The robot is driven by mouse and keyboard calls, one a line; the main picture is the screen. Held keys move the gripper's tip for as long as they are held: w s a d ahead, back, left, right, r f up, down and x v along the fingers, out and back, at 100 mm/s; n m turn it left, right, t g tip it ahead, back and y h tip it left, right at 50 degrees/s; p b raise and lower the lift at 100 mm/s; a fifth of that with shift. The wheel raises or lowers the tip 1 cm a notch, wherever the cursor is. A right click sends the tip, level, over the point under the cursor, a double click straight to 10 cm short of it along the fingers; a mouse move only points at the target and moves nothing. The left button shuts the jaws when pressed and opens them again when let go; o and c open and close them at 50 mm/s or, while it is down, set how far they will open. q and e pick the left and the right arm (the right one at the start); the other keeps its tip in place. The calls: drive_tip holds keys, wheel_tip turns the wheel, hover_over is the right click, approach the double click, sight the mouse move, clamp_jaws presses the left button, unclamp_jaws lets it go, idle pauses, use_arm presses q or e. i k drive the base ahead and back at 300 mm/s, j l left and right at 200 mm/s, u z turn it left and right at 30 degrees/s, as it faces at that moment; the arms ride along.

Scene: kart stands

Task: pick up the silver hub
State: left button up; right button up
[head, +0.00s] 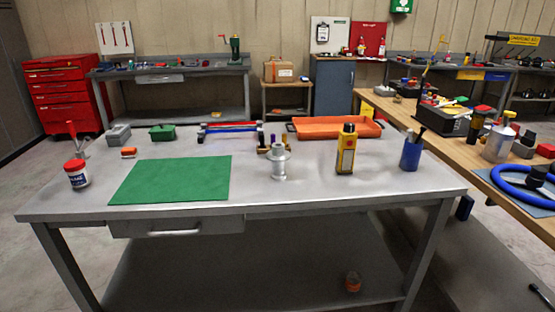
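The silver hub (279,163) stands upright on the grey metal workbench (320,192), right of the green mat and near the middle of the top. It is a pale flanged cylinder with a narrower upper part. Small dark and brass-coloured parts (263,146) stand just behind it and to its left, partly overlapped by it. Neither of my grippers shows in the head view, so nothing is seen touching the hub.
A yellow bottle (346,150) and a blue pen cup (410,154) stand right of the hub. An orange tray (334,128) lies behind. The bench front before the hub is clear. A wooden-topped bench (462,152) stands right.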

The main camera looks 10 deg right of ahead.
sight(279, 155)
drive_tip(key=u, duration=0.55)
drive_tip(key=l+u, duration=0.75)
drive_tip(key=u, duration=0.2)
drive_tip(key=l+u, duration=0.2)
drive_tip(key=l, duration=0.25)
drive_tip(key=k+l+u, duration=0.2)
drive_tip(key=l, duration=0.25)
drive_tip(key=i, duration=0.1)
